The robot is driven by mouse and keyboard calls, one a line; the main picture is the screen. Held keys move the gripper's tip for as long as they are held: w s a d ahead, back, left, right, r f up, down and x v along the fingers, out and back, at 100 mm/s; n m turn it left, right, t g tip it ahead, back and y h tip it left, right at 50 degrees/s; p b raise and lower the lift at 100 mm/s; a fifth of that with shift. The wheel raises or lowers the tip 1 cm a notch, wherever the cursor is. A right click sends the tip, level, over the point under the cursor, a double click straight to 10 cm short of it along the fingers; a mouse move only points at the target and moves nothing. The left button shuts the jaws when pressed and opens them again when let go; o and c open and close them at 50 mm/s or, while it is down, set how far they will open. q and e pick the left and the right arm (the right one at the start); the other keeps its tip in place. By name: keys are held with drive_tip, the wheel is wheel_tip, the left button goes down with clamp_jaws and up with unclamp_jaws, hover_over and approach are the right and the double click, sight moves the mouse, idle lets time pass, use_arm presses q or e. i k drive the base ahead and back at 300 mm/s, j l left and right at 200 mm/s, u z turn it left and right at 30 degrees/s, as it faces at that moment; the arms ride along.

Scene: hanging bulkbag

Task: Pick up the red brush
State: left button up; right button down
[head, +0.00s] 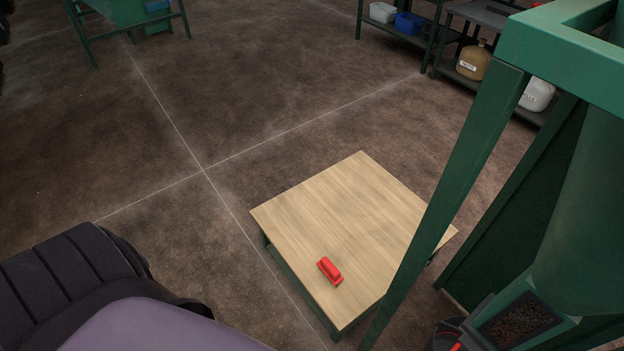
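The red brush (330,271) lies on a low wooden-topped table (352,205), close to the table's front left edge. It is small, with a raised handle part on top. Nothing touches it except the table. Neither of my grippers shows in the head view. A dark and purple part at the bottom left looks like my own body or arm.
A green metal frame (455,175) rises in front of the table's right side and hides part of it. A chute with dark grains (518,322) is at the bottom right. Shelves with containers (474,62) stand at the back right. The floor left of the table is clear.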

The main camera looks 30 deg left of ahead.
sight(326, 268)
drive_tip(key=u, duration=0.85)
drive_tip(key=z, duration=2.6)
drive_tip(key=u, duration=2.6)
drive_tip(key=j+z, duration=0.1)
drive_tip(key=z, duration=0.5)
drive_tip(key=i+j+z, duration=0.1)
drive_tip(key=j+z, duration=0.35)
drive_tip(key=j, duration=0.25)
drive_tip(key=j+z, duration=0.4)
drive_tip(key=j, duration=0.3)
